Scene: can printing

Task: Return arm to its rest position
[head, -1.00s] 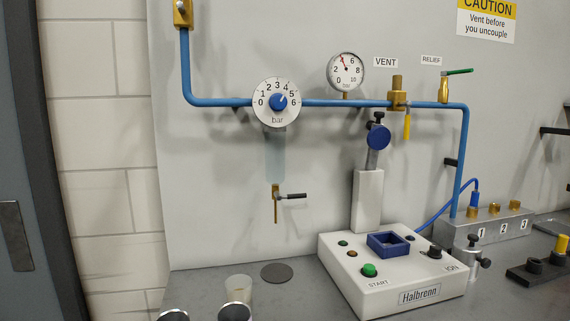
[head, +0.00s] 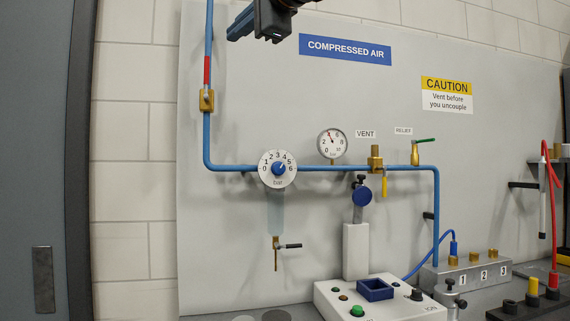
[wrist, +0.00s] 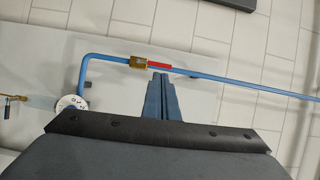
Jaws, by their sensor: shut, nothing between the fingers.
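My gripper (head: 240,24) shows at the top of the head view, in front of the upper wall panel and just right of the blue vertical pipe (head: 208,125). In the wrist view my gripper (wrist: 159,82) has its two blue fingers together with nothing between them. Its tips appear close below the brass valve (wrist: 140,62) and its red handle (wrist: 160,66) in that picture. I cannot tell the distance from them. The rest of my arm is mostly out of the head view.
The regulator dial (head: 278,169), gauge (head: 332,144) and vent valve (head: 376,160) sit along the blue pipe on the panel. The white Halbrenn machine (head: 385,308) and the numbered manifold (head: 470,273) stand on the bench below.

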